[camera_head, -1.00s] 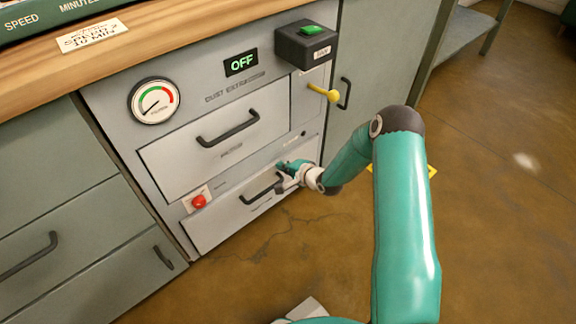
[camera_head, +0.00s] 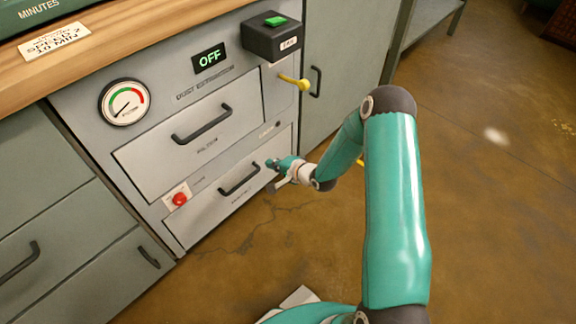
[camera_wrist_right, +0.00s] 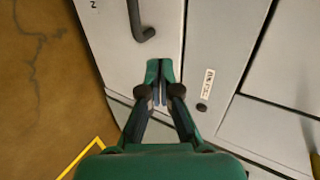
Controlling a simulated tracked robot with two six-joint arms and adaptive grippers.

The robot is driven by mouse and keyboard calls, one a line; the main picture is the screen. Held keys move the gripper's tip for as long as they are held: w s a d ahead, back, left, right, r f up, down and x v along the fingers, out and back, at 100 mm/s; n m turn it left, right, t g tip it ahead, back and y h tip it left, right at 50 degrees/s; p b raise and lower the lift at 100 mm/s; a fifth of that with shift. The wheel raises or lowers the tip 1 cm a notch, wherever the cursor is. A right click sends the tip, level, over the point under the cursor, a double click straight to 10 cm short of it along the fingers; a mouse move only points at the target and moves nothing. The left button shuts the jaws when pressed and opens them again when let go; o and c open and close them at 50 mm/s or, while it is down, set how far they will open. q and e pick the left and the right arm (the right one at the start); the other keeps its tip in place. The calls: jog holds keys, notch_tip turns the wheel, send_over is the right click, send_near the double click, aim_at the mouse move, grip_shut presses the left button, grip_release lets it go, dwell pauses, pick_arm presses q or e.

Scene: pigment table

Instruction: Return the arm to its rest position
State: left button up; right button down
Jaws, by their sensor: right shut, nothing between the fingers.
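My right arm (camera_head: 392,200) is teal and comes in from the lower right in the head view. Its right gripper (camera_head: 272,164) is in front of the lower drawer's right end, to the right of the black drawer handle (camera_head: 239,179). In the right wrist view the right gripper (camera_wrist_right: 158,70) has its green fingertips together with nothing between them. The lower drawer handle (camera_wrist_right: 146,32) shows just beyond the fingertips there, apart from them. My left gripper is not in view.
The grey dust extractor cabinet has a gauge (camera_head: 125,102), an OFF display (camera_head: 209,58), a black switch box (camera_head: 272,38) with a green button, a yellow lever (camera_head: 294,82) and a red button (camera_head: 179,199). An upper drawer (camera_head: 188,140) looks shut. Open brown floor (camera_head: 480,210) lies to the right.

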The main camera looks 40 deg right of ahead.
jog(key=a+p+v, duration=0.1)
jog(key=p+v, duration=0.1)
jog(key=v, duration=0.5)
jog(key=a+f+n+g+y, duration=0.3)
jog(key=a+n+y, duration=0.1)
jog(key=a, duration=1.5)
jog(key=s+a+f+n+g, duration=0.2)
jog(key=s+n+g, duration=0.15)
jog(key=s, duration=0.35)
jog(key=s+a+f+n+g+h, duration=0.1)
jog(key=s+a+f+n+g, duration=0.1)
jog(key=s+n, duration=0.3)
jog(key=s+a+f+n+g, duration=0.1)
jog(key=s+f+n+g, duration=0.15)
jog(key=s, duration=0.55)
notch_tip(320, 180, up, 33)
jog(key=p, duration=3.1)
jog(key=shift+w+a+f+p, duration=0.15)
jog(key=shift+w+f+p, duration=0.1)
jog(key=shift+w+p, duration=0.05)
